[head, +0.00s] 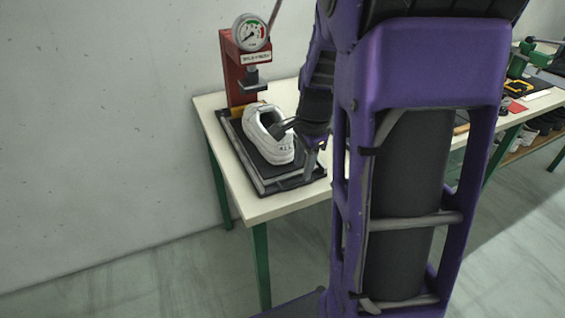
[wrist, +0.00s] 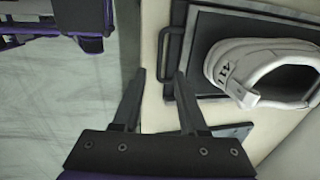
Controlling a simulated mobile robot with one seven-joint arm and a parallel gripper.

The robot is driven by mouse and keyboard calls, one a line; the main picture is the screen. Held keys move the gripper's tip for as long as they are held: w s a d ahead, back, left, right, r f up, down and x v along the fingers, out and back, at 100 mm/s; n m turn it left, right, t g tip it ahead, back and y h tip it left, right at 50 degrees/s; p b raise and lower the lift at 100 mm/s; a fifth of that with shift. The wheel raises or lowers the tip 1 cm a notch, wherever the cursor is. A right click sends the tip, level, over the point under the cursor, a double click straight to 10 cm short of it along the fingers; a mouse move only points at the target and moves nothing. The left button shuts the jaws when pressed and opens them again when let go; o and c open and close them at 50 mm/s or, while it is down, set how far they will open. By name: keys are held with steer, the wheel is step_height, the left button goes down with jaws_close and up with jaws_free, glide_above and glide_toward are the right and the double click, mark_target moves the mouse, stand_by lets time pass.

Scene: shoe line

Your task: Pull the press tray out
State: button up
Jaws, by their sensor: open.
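The press tray (head: 262,183) is a dark flat tray with a pale border, on the table under the red press. In the wrist view its bare surface (wrist: 205,38) shows at the upper right. A dark bar handle (wrist: 163,58) stands out from its left edge there. A white shoe (head: 267,141) sits on the tray, and it also shows in the wrist view (wrist: 238,60). My gripper (wrist: 160,74) is open and empty, its fingertips near the handle.
The red press (head: 232,75) with a round gauge (head: 251,33) stands at the tray's back end. The pale table (head: 238,183) has green legs. A second table (head: 522,115) with tools and shoes is at the right. Open floor lies in front.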

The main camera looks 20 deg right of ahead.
mark_target(299, 184)
steer(key=f, duration=0.3)
steer(key=w+f+b, duration=0.1)
steer(key=f, duration=0.1)
steer(key=shift+f, duration=0.35)
jaws_close()
stand_by(1.1)
